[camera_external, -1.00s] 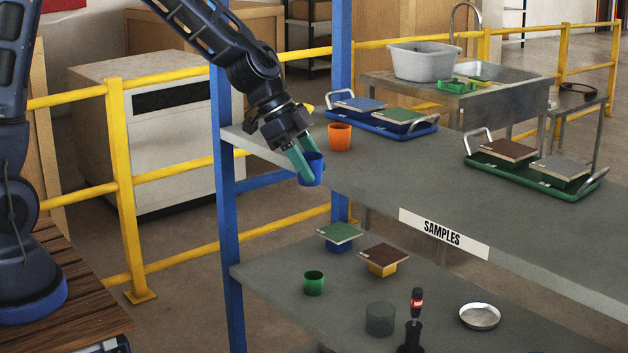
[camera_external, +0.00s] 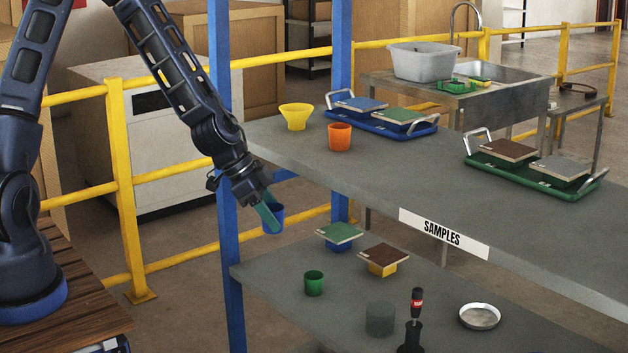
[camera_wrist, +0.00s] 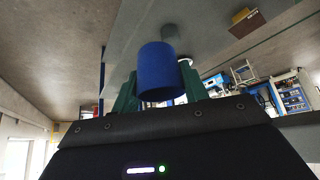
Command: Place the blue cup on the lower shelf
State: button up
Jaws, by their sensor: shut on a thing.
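The blue cup (camera_external: 279,213) is held between the green fingers of my gripper (camera_external: 268,214). In the external view the cup hangs in front of the upper shelf's left end, below its top surface and above the lower shelf (camera_external: 262,276). In the wrist view the blue cup (camera_wrist: 157,72) fills the middle, with a green finger on each side of it. My gripper is shut on the cup and tilted downward. Part of the cup is hidden by a finger in the external view.
The lower shelf carries a green cup (camera_external: 313,283), tile stacks (camera_external: 340,233) (camera_external: 384,259), a grey cylinder (camera_external: 380,319), a screwdriver in a holder (camera_external: 416,310) and a round metal dish (camera_external: 480,316). A blue post (camera_external: 231,260) stands at the left. The upper shelf holds orange (camera_external: 340,137) and yellow (camera_external: 296,116) cups.

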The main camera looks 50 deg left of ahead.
jog(key=s+a+f+n+t+y, duration=0.1)
jog(key=a+f+n+y, duration=0.15)
jog(key=a+f, duration=1.05)
jog(key=s+a+f+n+t+y, duration=0.15)
jog(key=a+f+n, duration=0.25)
jog(key=a+f, duration=0.9)
jog(key=shift+g+h, duration=0.3)
jog(key=shift+g, duration=0.05)
jog(key=w+r, duration=0.1)
jog(key=w, duration=0.4)
jog(key=w+r, duration=0.1)
jog(key=w, duration=0.5)
jog(key=w+d, duration=0.1)
jog(key=w, duration=0.5)
jog(key=shift+w+r, duration=0.1)
jog(key=shift+r, duration=0.3)
jog(key=shift+f, duration=1.75)
jog(key=shift+f, duration=0.1)
jog(key=o, duration=1)
